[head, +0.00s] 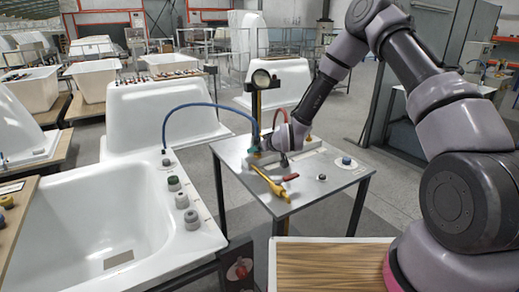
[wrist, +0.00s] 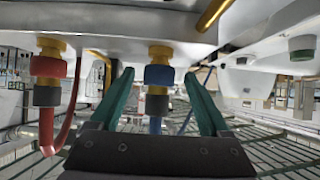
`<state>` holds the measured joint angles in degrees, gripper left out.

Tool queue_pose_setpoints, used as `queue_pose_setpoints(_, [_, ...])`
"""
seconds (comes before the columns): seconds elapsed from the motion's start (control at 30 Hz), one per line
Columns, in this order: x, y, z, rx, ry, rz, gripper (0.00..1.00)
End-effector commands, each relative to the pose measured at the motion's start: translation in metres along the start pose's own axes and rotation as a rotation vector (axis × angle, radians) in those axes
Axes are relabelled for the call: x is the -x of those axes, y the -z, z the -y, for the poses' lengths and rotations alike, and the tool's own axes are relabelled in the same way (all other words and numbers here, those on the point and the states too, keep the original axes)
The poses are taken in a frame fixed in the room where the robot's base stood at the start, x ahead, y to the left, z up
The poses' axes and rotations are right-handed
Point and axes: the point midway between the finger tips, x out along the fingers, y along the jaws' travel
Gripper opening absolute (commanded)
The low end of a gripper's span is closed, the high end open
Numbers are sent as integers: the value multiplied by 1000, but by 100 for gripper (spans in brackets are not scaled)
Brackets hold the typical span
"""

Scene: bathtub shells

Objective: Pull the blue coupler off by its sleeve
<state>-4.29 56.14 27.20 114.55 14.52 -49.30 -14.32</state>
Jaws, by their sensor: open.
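The blue coupler (wrist: 158,75) shows in the middle of the wrist view, with a brass fitting (wrist: 160,53) at one end, a dark grey collar (wrist: 157,102) at the other and a blue hose (wrist: 155,126) beyond that. My gripper (wrist: 159,78) is open, its teal fingers on either side of the coupler with visible gaps. In the head view my gripper (head: 255,153) is low over the metal table (head: 240,163), at the end of the arching blue hose (head: 205,106). The coupler itself is too small or hidden to make out there.
A red coupler (wrist: 48,66) with a red hose (wrist: 47,130) sits left of the blue one in the wrist view. A yellow part (head: 270,184) and a red lever (head: 290,177) are at the table's front. A white tub (head: 110,225) stands left.

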Motion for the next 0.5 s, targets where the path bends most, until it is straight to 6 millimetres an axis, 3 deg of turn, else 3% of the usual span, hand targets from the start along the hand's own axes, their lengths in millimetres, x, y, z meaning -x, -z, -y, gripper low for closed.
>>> queue_pose_setpoints(0.07, [0, 0, 0, -1, -1, 0, 80])
queue_pose_setpoints(0.27, [0, 0, -1, -1, -1, 0, 4])
queue_pose_setpoints(0.3, [0, 0, -1, -1, -1, 0, 0])
queue_pose_setpoints(0.5, [1, 3, -1, 0, -1, -1, 0])
